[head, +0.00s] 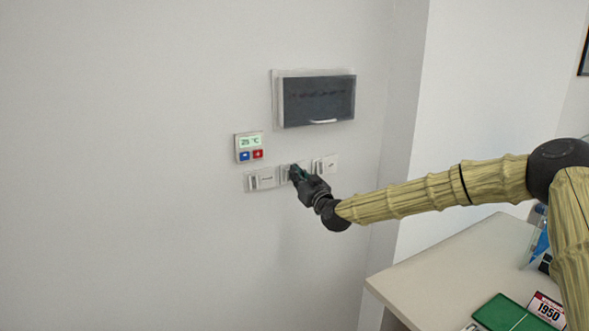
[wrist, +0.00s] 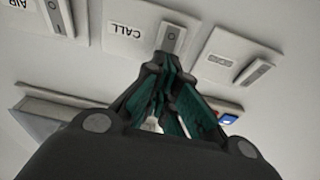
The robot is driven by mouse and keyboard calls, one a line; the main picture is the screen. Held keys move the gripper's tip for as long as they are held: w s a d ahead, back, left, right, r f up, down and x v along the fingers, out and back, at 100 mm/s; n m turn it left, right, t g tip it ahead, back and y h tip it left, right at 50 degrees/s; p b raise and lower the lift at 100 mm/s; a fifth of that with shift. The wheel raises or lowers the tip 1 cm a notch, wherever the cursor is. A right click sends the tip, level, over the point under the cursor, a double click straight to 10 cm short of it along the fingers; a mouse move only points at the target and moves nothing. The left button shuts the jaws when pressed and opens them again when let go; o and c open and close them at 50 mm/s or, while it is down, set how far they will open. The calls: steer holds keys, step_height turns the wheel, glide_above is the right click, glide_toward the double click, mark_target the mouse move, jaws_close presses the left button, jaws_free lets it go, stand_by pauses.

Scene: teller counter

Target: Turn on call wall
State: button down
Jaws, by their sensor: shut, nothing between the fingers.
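The CALL switch is the middle of three white wall switches. Its plate (wrist: 140,28), with the word CALL upside down, and its grey rocker (wrist: 172,36), with an O mark, show in the wrist view. My gripper (head: 297,173) is in front of this middle switch in the head view and hides much of it. In the wrist view my gripper (wrist: 163,68) is shut and empty, its fingertips at the rocker's lower end. I cannot tell whether they touch it. The rocker's tilt is unclear.
The AIR switch (wrist: 60,20) and another switch (wrist: 235,62) flank it closely. A thermostat reading 25 °C (head: 249,147) is at upper left, a dark-fronted wall box (head: 318,100) above. A counter (head: 450,262) stands at lower right. The wall at left is clear.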

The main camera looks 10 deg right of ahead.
steer(key=shift+w+a, duration=0.25)
steer(key=shift+w, duration=0.25)
steer(key=shift+r, duration=0.15)
steer(key=shift+w+a+r+g+h+p, duration=0.15)
steer(key=shift+w+r+g+h+p, duration=0.15)
steer(key=shift+g+p, duration=0.25)
steer(key=shift+f, duration=0.1)
steer(key=shift+s+f, duration=0.1)
steer(key=shift+f, duration=0.05)
